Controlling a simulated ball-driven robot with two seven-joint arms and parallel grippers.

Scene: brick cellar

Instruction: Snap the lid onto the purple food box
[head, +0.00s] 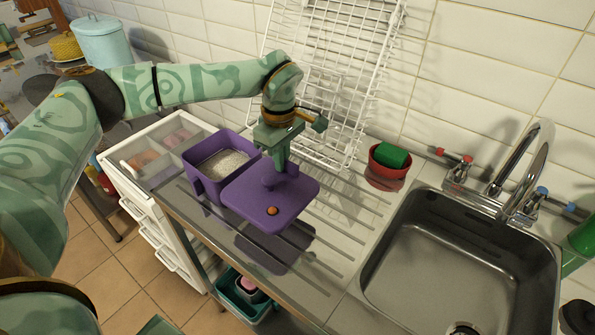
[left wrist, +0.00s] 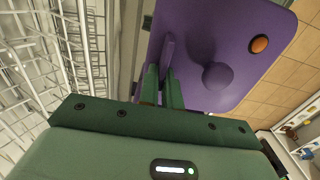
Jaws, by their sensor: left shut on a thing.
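The purple food box (head: 196,185) stands open on the ribbed drainboard, with white grain-like contents visible inside. My left gripper (head: 281,165) is shut on the purple lid (head: 290,198) and holds it above the drainboard, to the right of the box. The lid has a round knob and an orange button; its left edge overlaps the box's right side in the head view. In the left wrist view the lid (left wrist: 200,30) sits between the green fingers (left wrist: 165,85). The box is not visible there. My right gripper is not in view.
A white wire rack (head: 335,60) leans on the tiled wall behind. A red pot (head: 386,178) with a green thing in it stands right of the lid. The steel sink (head: 455,265) lies at right. A white drawer unit (head: 150,225) stands at left.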

